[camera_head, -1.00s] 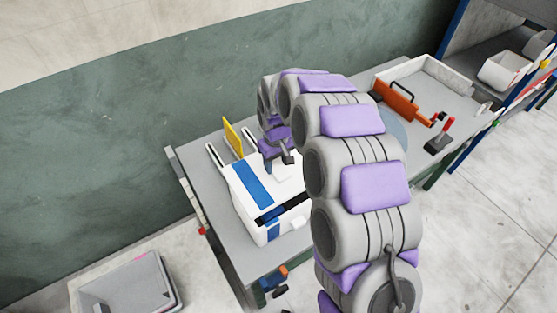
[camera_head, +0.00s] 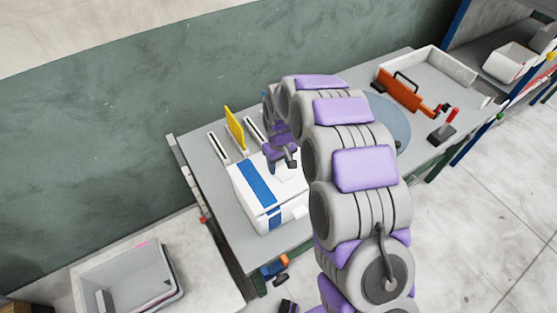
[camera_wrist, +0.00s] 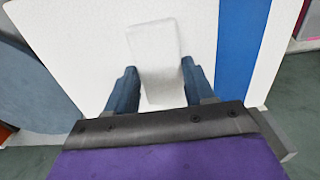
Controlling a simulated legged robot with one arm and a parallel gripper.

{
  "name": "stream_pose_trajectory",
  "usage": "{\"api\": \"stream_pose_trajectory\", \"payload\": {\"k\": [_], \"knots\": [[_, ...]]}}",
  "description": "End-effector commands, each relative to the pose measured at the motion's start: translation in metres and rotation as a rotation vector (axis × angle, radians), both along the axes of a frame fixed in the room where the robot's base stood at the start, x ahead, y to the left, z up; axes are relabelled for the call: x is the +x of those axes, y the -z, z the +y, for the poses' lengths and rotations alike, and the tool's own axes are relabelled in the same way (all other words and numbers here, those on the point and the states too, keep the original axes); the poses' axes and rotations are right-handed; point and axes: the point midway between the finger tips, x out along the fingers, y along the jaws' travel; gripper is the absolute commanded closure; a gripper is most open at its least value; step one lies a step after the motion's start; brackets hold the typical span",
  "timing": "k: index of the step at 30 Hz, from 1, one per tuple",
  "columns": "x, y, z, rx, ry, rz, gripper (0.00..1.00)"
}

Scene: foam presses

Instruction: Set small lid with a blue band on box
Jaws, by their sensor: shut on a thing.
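The small white lid (camera_head: 240,178) with a blue band (camera_head: 258,183) lies over the top of the white box (camera_head: 251,212) on the grey table. The box also has a blue band on its front side, roughly in line with the lid's band. Only a thin dark line shows between lid and box at the front; the far side is hidden by my arm. My gripper (camera_head: 284,160) is above the lid. In the wrist view my gripper (camera_wrist: 158,88) has its fingers on both sides of the lid's white handle (camera_wrist: 153,45), shut on it. The lid's blue band (camera_wrist: 241,45) is at right there.
A yellow panel (camera_head: 235,128) stands upright behind the box. An orange tool (camera_head: 398,92), a white tray (camera_head: 452,66), a translucent disc (camera_head: 394,130) and a red-handled item (camera_head: 446,125) are on the table at right. A grey bin (camera_head: 170,272) stands at lower left.

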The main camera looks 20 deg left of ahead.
Motion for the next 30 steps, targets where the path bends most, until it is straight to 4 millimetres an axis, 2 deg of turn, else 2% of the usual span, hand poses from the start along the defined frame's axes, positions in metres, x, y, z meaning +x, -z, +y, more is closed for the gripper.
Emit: {"api": "stream_pose_trajectory", "payload": {"k": [1, 3, 14, 15, 24, 30], "knots": [[-0.0019, 0.0079, -0.0046, -0.008, 0.001, 0.011, 0.82], [-0.0014, 0.0119, -0.0053, -0.008, 0.001, 0.012, 0.92], [-0.0024, 0.015, 0.0017, -0.011, -0.001, 0.007, 0.93], [-0.0021, 0.015, 0.0017, -0.011, -0.001, 0.007, 0.46], [-0.002, 0.0138, -0.0017, -0.008, 0.0, 0.006, 0.18], [-0.0019, 0.0135, -0.0022, -0.006, 0.0, 0.007, 0.18]]}}
